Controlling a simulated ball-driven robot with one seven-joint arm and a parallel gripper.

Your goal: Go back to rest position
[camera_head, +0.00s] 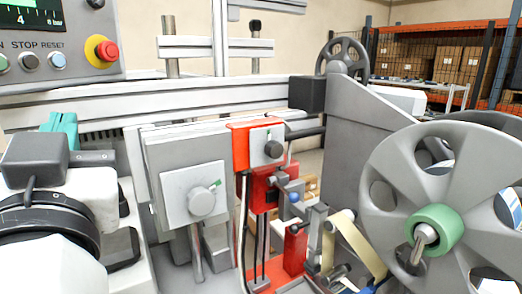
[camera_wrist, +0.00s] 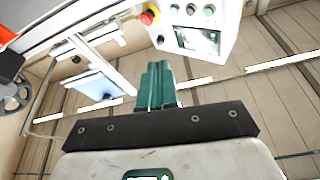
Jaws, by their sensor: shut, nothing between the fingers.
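My gripper (camera_wrist: 157,84) has teal fingers, which lie together with nothing between them in the wrist view. In the head view, the teal fingers (camera_head: 62,128) show at the left, partly behind my grey wrist and white arm. They are in front of the machine's grey frame, below the control panel (camera_head: 48,40). I cannot tell the exact gap between them and the frame. The wrist view shows the control panel (camera_wrist: 200,28) beyond the fingertips, with its red emergency button (camera_wrist: 148,17).
A grey dial plate (camera_head: 190,190) and a red bracket (camera_head: 240,145) stand right of my arm. A large grey reel (camera_head: 390,180) with a green hub (camera_head: 434,228) fills the right side. A handwheel (camera_head: 343,52) is behind. Shelves with boxes (camera_head: 450,60) stand far back.

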